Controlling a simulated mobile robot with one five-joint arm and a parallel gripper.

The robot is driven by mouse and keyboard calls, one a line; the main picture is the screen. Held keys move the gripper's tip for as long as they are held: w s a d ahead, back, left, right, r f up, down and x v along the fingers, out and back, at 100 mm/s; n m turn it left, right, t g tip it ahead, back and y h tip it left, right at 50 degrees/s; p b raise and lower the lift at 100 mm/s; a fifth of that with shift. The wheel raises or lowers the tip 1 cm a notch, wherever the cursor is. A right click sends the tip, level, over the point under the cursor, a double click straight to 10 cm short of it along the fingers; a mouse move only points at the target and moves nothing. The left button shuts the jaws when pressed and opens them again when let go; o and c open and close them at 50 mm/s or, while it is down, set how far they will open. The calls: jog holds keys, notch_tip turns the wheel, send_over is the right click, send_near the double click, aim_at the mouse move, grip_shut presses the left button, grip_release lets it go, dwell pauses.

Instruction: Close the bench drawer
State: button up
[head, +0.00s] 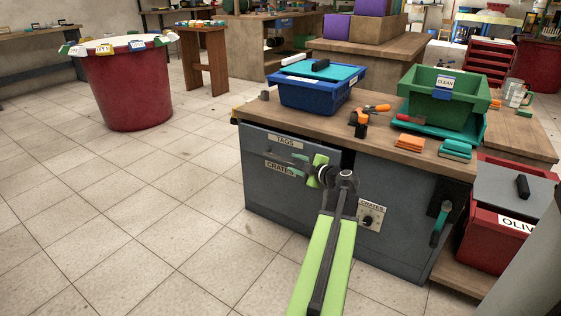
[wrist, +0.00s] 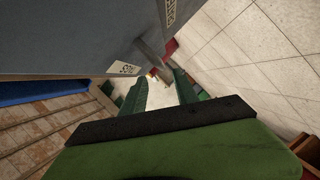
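The bench's grey front carries a TAGS panel (head: 260,151) at upper left in the head view, with a CRATES label lower down. A dark gap shows right of the TAGS panel under the worktop; I cannot tell exactly how far the drawer stands out. My gripper (head: 298,168) is in front of this panel, its green fingers pointing left. In the wrist view my gripper (wrist: 160,92) is open, with nothing between its fingers. The grey panel (wrist: 75,35) fills the upper left there, and a dark handle (wrist: 148,50) sticks out beyond the fingertips.
The wooden worktop (head: 290,118) holds a blue crate (head: 305,95), a green crate (head: 420,105) and orange-handled tools. A red bin (head: 500,240) stands at the right. A large red tub (head: 125,95) stands at back left. The tiled floor left of the bench is clear.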

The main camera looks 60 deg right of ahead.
aim_at(283, 159)
jog(key=b+x, duration=0.1)
jog(key=x, duration=0.8)
jog(key=shift+w+b, duration=0.3)
jog(key=shift+b, duration=0.05)
grip_shut()
dwell(0.8)
